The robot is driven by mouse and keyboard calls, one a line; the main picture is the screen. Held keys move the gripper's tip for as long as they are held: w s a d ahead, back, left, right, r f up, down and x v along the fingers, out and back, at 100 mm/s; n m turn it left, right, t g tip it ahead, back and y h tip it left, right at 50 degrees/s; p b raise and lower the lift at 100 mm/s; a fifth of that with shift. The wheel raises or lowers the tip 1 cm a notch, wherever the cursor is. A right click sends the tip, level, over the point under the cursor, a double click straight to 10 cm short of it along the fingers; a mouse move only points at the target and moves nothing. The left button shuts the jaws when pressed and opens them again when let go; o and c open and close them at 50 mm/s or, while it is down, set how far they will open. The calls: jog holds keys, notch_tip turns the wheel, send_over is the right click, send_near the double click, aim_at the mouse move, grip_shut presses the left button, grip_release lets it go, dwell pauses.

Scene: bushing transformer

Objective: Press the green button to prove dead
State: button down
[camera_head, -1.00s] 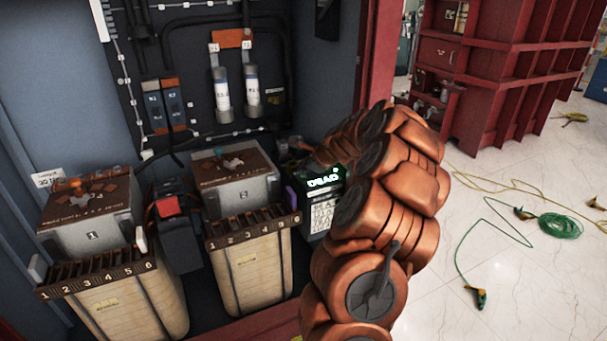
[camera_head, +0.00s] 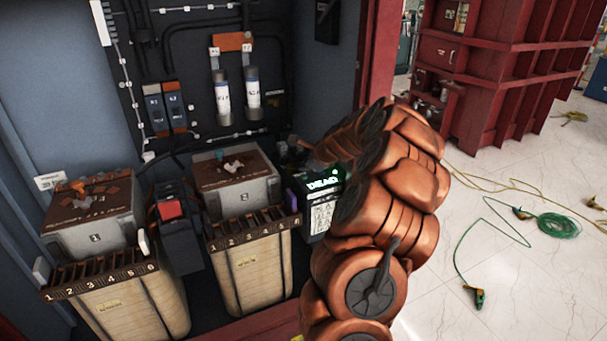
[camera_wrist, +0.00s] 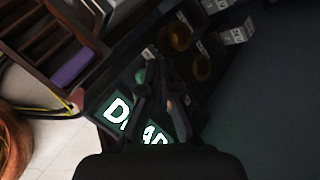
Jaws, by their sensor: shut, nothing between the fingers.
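A dark tester box with a lit green display (camera_head: 324,184) stands at the right end of the cabinet floor. The display reads "DEAD" and also shows in the wrist view (camera_wrist: 118,109), partly covered by my gripper. My gripper (camera_wrist: 157,72) is shut and empty in the wrist view, its fingers reaching over the box's top just past the display. A small dull green round spot (camera_wrist: 150,73), likely the green button, shows at the fingertips; I cannot tell whether they touch it. In the head view my arm hides much of the box's right side.
Two slotted, numbered bins (camera_head: 105,288) (camera_head: 255,262) stand in front of grey boxes. A red-topped device (camera_head: 171,209) stands between them. The cabinet's red frame (camera_head: 378,60) rises close behind my arm. Cables and clamps (camera_head: 520,213) lie on the floor at right.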

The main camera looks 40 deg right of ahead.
aim_at(305, 177)
jog(key=shift+r+p, duration=2.15)
jog(key=shift+r, duration=0.35)
